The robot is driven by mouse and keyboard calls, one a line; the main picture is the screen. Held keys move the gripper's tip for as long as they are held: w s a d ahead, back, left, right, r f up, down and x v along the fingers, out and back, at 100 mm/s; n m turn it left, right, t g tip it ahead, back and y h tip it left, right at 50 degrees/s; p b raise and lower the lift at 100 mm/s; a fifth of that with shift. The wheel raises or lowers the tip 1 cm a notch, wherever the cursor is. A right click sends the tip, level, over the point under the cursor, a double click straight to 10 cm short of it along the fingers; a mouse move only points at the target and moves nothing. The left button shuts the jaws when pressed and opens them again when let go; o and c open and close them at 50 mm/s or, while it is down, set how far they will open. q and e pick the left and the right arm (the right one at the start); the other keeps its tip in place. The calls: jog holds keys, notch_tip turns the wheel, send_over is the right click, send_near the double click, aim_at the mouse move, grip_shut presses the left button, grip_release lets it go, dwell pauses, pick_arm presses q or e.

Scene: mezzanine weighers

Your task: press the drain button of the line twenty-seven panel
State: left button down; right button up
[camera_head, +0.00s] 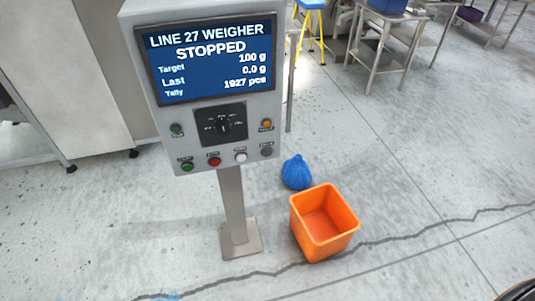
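The line 27 weigher panel (200,95) is a grey box on a post, upright in front of me. Its screen (207,60) reads LINE 27 WEIGHER, STOPPED, target 100 g, last 0.0 g, tally 1927 pcs. Along its lower edge are a green button (187,167), a red button (214,162), a white button (240,157) and a dark grey button (266,152). Above them are a black rotary selector (223,126), a green button or lamp (176,129) and an amber one (266,124). The small labels are too blurred to tell which is drain. Neither gripper is in view.
The post (233,205) stands on a floor plate (241,242). An empty orange bin (312,251) and a blue tied bag (296,173) are on the floor to its right. A large grey cabinet (65,75) stands left. Tables (379,52) are far back. Floor right is clear.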

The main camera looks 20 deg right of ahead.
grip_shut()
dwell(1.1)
